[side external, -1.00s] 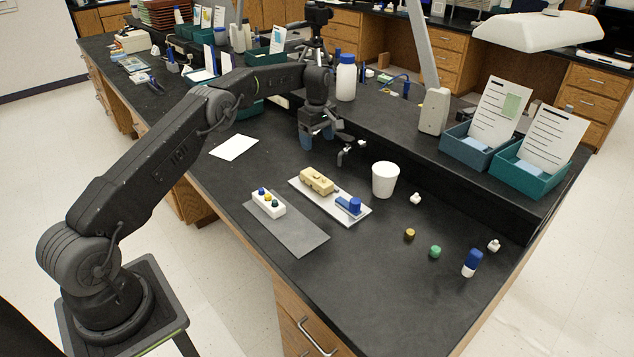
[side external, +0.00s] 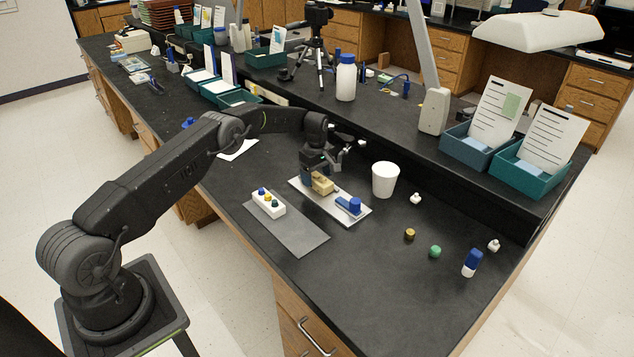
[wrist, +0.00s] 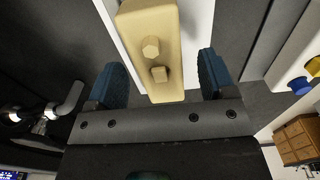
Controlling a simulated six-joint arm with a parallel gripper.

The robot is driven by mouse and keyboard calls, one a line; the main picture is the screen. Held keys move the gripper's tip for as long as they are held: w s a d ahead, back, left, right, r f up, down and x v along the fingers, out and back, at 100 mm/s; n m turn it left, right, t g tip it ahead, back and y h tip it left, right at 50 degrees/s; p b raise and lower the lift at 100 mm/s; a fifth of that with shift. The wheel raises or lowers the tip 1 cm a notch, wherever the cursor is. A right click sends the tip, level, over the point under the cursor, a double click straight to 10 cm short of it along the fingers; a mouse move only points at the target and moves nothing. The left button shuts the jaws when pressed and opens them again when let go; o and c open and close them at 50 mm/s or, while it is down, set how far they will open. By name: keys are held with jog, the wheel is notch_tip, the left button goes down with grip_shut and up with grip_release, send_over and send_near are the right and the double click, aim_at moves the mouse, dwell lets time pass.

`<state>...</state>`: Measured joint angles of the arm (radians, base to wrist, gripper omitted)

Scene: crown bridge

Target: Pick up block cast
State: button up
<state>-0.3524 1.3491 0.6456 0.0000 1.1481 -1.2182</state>
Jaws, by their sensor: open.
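The block cast is a tan block (side external: 323,185) with small raised pegs, lying on a white tray (side external: 334,206). In the wrist view the block cast (wrist: 152,30) reaches in from the top, between my two blue fingertips. My gripper (side external: 313,175) is low over the left end of the block and hides part of it in the side view. In the wrist view my gripper (wrist: 162,82) is open, with a finger on each side of the block and gaps showing between. A blue piece (side external: 350,206) sits at the right end of the tray.
A white block with coloured knobs (side external: 268,203) sits on a grey mat (side external: 295,232) in front. A white cup (side external: 385,179) stands right of the tray. Small caps, such as a green one (side external: 435,251), and a blue-and-white bottle (side external: 471,263) are further right.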

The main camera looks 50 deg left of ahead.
jog(key=shift+f, duration=0.45)
jog(key=shift+c, duration=0.4)
jog(key=shift+r, duration=0.1)
jog(key=c, duration=1.1)
